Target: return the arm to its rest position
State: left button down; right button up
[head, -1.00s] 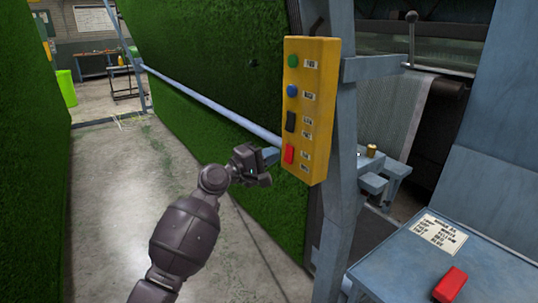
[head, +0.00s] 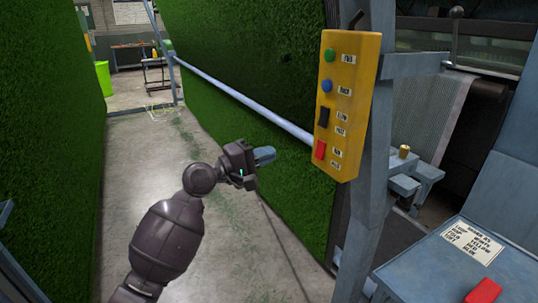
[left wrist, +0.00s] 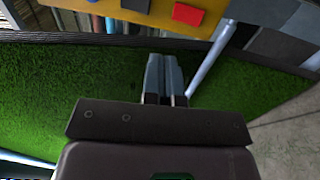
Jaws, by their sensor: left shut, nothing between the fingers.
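My left gripper (head: 264,155) is shut and empty in the head view, left of the yellow control box (head: 348,108) and apart from it. In the left wrist view its closed fingers (left wrist: 164,78) point toward the green turf, with the box (left wrist: 150,18) at the top. The box carries a green button, a blue button, a black switch and a red switch (head: 320,150), each with a small label. The red switch also shows in the left wrist view (left wrist: 187,14). My right gripper is not in view.
A green turf wall (head: 270,60) with a pale rail (head: 240,100) runs behind the gripper. A grey post (head: 366,200) holds the box. At the lower right stands a blue-grey table (head: 440,275) with a printed card (head: 471,242) and a red block (head: 484,291). The concrete aisle (head: 140,150) is clear.

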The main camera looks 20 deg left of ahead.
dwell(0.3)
pick_arm(q)
jog(key=s+a+f+m+y, duration=0.1)
jog(key=s+f+m+y, duration=0.1)
jog(key=f+m+y, duration=0.3)
jog(key=s+a+f+m+t+y, duration=0.1)
jog(key=s+f+m, duration=0.15)
jog(key=f, duration=0.45)
jog(key=s+a+f+m+y, duration=0.1)
jog(key=s+f+m+y, duration=0.25)
jog(key=f, duration=0.35)
jog(key=s+f+g+y, duration=0.2)
jog(key=s+f+g, duration=0.2)
jog(key=s+f, duration=1.4)
jog(key=s, duration=0.3)
jog(key=shift+s+y, duration=0.3)
jog(key=shift+y, duration=0.05)
jog(key=shift+f, duration=0.1)
